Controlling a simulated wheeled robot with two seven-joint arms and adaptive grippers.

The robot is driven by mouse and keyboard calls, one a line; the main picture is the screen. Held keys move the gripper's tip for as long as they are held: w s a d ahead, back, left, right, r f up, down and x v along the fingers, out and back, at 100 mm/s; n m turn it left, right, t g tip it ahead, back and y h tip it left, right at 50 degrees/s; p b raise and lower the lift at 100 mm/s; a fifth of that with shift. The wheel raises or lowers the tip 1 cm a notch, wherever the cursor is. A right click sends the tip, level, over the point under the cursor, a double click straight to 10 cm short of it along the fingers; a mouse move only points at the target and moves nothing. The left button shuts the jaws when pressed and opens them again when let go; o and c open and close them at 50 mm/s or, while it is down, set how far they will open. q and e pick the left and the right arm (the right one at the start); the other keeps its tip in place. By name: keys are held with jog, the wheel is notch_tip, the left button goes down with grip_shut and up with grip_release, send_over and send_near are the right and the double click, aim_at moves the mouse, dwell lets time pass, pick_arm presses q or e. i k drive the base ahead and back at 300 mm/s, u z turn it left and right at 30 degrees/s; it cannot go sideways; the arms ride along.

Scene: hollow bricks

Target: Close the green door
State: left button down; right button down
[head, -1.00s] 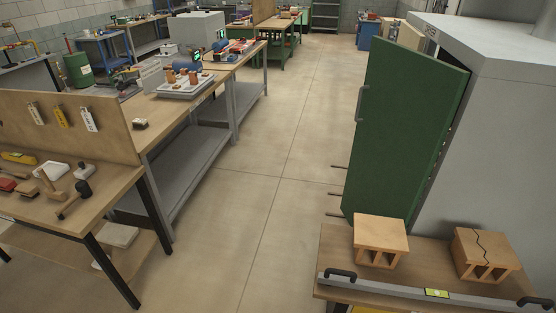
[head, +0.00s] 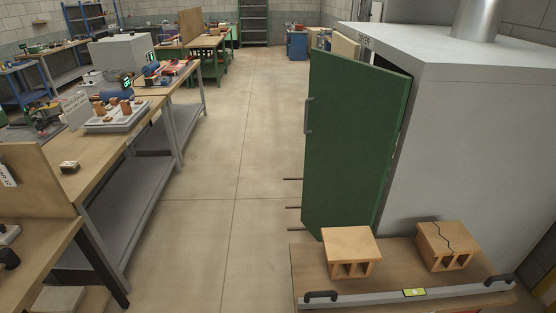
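The green door (head: 352,145) stands open on the front of a large grey cabinet (head: 480,140) at the right of the head view. It swings out toward the aisle, and a gap shows between its right edge and the cabinet. A grey handle (head: 308,115) is on the door's left edge. Several thin dark rods stick out to the left near the door's lower part. Neither of my grippers is in view.
Workbenches (head: 130,140) line the left. The floor aisle (head: 235,200) between is clear.

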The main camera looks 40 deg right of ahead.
aim_at(354, 109)
jog(key=i, duration=2.1)
jog(key=z, duration=1.05)
jog(key=i, duration=1)
jog(key=z, duration=1.1)
